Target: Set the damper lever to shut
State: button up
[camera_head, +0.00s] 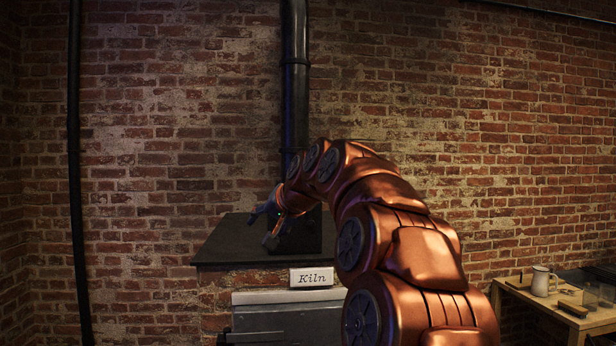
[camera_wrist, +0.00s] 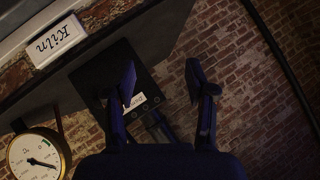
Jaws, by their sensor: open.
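My gripper (camera_head: 262,226) is over the left part of the kiln's dark top in the head view. In the wrist view my gripper (camera_wrist: 162,82) has its two dark fingers spread with nothing between the tips. Behind the fingers is a dark plate (camera_wrist: 95,80) with a small pale label (camera_wrist: 139,100), partly covered by the left finger and hard to read. A dark rod-like part (camera_wrist: 157,124), which may be the damper lever, juts out by the plate, between the finger bases. Its setting cannot be told. No lever can be made out in the head view.
The kiln top (camera_head: 228,240) has a "Kiln" sign (camera_head: 311,278) below its front edge. A black flue pipe (camera_head: 295,75) rises against the brick wall. A round dial gauge (camera_wrist: 36,158) shows in the wrist view. A wooden table (camera_head: 580,318) with a jug (camera_head: 541,281) stands at right.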

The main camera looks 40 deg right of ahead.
jog(key=s+d+r+m+t+h, duration=0.2)
jog(key=s+d+r+m+h, duration=0.15)
jog(key=d+r, duration=0.85)
jog(key=shift+s+d+f+p+x, duration=0.15)
jog(key=shift+p+x, duration=0.45)
jog(key=shift+x, duration=0.8)
jog(key=shift+s+d+p+x, duration=0.15)
jog(key=shift+p+x, duration=0.4)
jog(key=shift+x, duration=0.85)
jog(key=shift+w+d+f+p+x, duration=0.15)
jog(key=shift+p+x, duration=0.45)
jog(key=shift+x, duration=0.8)
jog(key=shift+s+r, duration=0.1)
jog(key=shift+s, duration=0.05)
jog(key=shift+c, duration=0.2)
grip_shut()
